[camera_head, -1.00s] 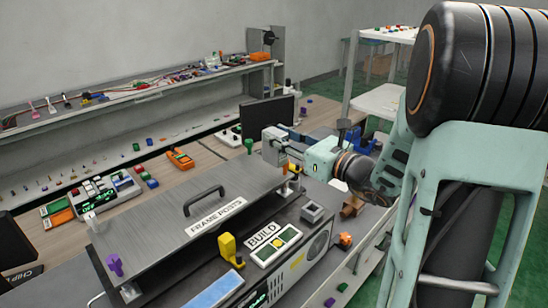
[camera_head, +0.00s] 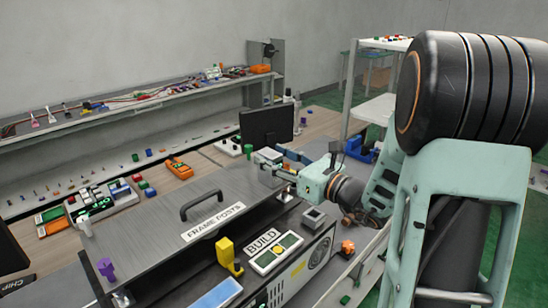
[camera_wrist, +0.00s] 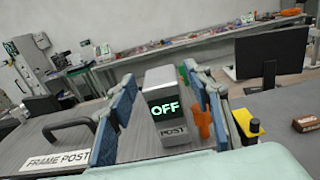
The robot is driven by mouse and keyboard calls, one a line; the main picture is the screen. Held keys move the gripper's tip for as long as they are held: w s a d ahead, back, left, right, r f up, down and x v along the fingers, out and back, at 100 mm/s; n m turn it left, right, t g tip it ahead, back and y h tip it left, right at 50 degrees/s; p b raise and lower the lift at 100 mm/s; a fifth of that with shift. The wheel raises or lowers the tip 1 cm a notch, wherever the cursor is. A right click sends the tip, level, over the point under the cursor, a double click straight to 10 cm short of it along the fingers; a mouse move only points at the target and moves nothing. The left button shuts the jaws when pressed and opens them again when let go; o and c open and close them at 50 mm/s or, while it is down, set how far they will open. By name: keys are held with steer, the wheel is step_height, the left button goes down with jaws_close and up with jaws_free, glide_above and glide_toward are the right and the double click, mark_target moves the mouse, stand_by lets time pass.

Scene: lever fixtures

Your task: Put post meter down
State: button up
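The post meter (camera_wrist: 168,112) is a light grey box with a dark screen reading OFF in green and a POST label. In the wrist view it stands upright between the two blue-padded fingers of my gripper (camera_wrist: 161,82). Gaps show on both sides of it, so the fingers are open around it. In the head view my gripper (camera_head: 272,166) is at the far right end of the grey FRAME POSTS plate (camera_head: 165,205), its fingers spread.
The plate has a dark handle (camera_head: 201,204). A black monitor (camera_head: 266,125) stands just behind my gripper. A yellow block (camera_head: 226,252), a BUILD button panel (camera_head: 274,253) and a grey square socket (camera_head: 314,218) lie nearer. An orange piece (camera_wrist: 201,115) shows beside the meter.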

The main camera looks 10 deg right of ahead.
steer(key=shift+r, duration=0.15)
steer(key=shift+s+d, duration=0.1)
steer(key=b+v, duration=0.1)
steer(key=v, duration=1)
steer(key=shift+s+d, duration=0.2)
steer(key=shift+s, duration=0.15)
